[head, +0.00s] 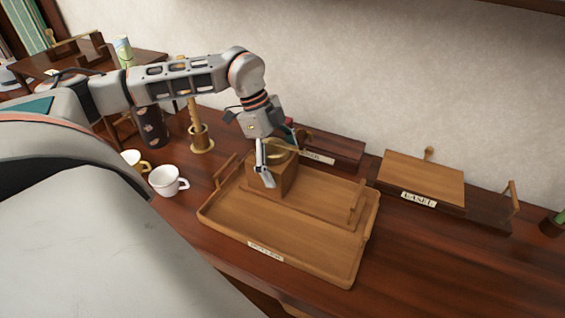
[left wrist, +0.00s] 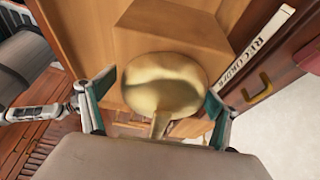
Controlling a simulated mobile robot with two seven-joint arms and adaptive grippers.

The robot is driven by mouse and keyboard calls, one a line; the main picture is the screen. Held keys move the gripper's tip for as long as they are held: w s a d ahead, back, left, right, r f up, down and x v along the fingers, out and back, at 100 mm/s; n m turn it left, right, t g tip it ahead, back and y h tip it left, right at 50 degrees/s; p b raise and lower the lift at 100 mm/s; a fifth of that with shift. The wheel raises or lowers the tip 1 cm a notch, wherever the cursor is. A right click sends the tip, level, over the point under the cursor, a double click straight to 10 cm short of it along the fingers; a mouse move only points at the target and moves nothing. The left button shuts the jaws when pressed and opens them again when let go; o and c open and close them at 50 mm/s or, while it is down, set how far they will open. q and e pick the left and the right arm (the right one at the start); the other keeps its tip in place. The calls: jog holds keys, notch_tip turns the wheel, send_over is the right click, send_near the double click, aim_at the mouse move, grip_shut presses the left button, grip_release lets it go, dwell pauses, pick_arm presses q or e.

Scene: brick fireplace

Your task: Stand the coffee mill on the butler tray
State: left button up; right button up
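The coffee mill (head: 262,176) is a wooden box with a brass bowl-shaped top. It is upright at the back left of the butler tray (head: 300,252), a wooden tray with a label on its front edge. The mill appears to rest on the tray's raised back part, though its base contact is hard to tell. My left gripper (head: 276,150) reaches down over the mill. In the left wrist view its fingers are apart, on either side of the brass top (left wrist: 165,85), with a gap at the left finger. My right gripper is out of view.
Two cups, one white (head: 165,181) and one yellow-handled (head: 131,160), stand left of the tray. A wooden stand (head: 201,140) is behind them. A board labelled EASEL (head: 425,180) lies at the right, and a dark box (head: 335,150) is behind the tray. The front right tabletop is clear.

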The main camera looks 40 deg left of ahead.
pick_arm(q)
jog(key=p+v, duration=0.1)
jog(key=v, duration=1.1)
jog(key=shift+s, duration=0.1)
dwell(0.5)
